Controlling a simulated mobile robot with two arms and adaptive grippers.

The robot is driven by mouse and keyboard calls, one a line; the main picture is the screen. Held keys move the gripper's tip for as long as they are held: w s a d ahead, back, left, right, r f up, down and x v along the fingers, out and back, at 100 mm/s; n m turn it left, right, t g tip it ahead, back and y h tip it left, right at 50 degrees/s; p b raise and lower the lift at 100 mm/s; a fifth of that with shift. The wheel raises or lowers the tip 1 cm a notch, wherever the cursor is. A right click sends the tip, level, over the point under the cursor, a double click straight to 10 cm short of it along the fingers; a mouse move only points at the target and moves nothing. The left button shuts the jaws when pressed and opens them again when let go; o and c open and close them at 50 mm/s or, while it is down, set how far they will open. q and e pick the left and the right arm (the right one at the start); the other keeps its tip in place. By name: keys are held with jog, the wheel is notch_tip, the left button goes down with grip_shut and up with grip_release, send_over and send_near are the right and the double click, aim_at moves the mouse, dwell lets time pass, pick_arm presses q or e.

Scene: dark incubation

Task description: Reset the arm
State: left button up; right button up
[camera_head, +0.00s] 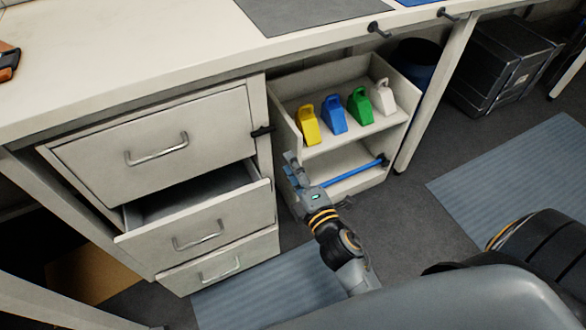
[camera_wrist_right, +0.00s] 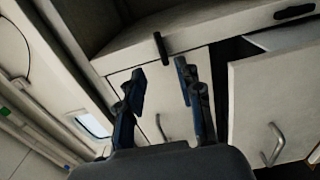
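My right arm comes up from the lower middle in the head view. Its gripper (camera_head: 292,165) is in front of the left side of the open shelf unit (camera_head: 345,152), near the drawer cabinet. In the right wrist view the two dark blue fingers of this gripper (camera_wrist_right: 160,75) stand apart with nothing between them. Drawer fronts with metal handles show beyond them; I cannot tell whether the gripper touches the shelf unit. My left gripper is not in view.
The middle drawer (camera_head: 195,222) is pulled out beside my right arm. A blue bar (camera_head: 352,173) crosses below. The desk (camera_head: 150,40) is above.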

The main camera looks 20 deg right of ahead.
jog(key=shift+s, duration=0.35)
dwell(0.3)
